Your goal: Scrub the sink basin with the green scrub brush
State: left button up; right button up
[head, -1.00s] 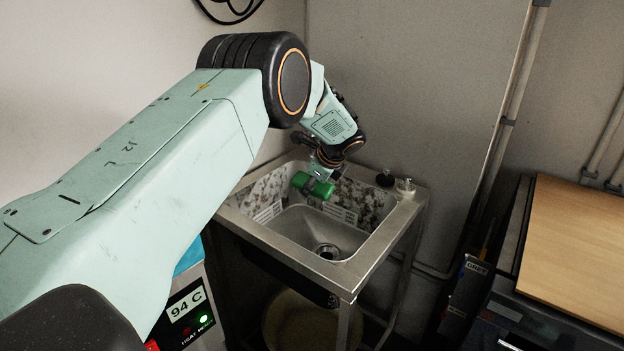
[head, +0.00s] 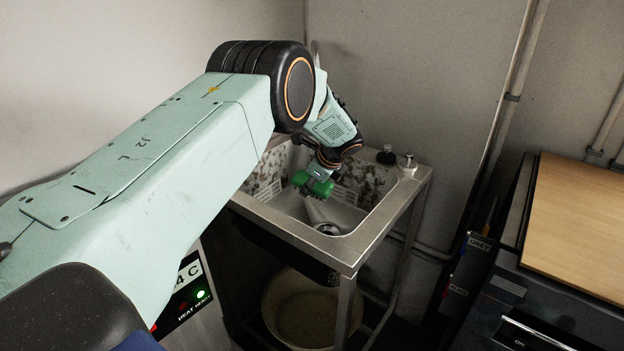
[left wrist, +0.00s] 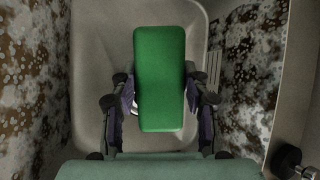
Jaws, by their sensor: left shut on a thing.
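The green scrub brush (head: 313,184) is held by my left gripper (head: 318,176) above the sink basin (head: 341,212), near its back part. In the left wrist view the green brush (left wrist: 160,78) lies between the two fingers of my left gripper (left wrist: 160,92), which are shut on its sides. The brush's underside is hidden, so I cannot tell whether it touches the basin. The metal sink has dark and whitish speckled stains on its raised inner walls. The round drain (head: 327,228) shows at the basin's front. My right gripper is not in view.
A round tub (head: 300,308) sits under the sink. A wood-topped cabinet (head: 580,230) stands to the right, and a lit control panel (head: 190,290) to the lower left.

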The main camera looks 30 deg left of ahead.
pick_arm(q)
jog(key=shift+f+b, duration=2.9)
jog(key=shift+f, duration=1.95)
jog(key=shift+f+b, duration=0.5)
jog(key=shift+f, duration=0.3)
jog(key=shift+d, duration=0.2)
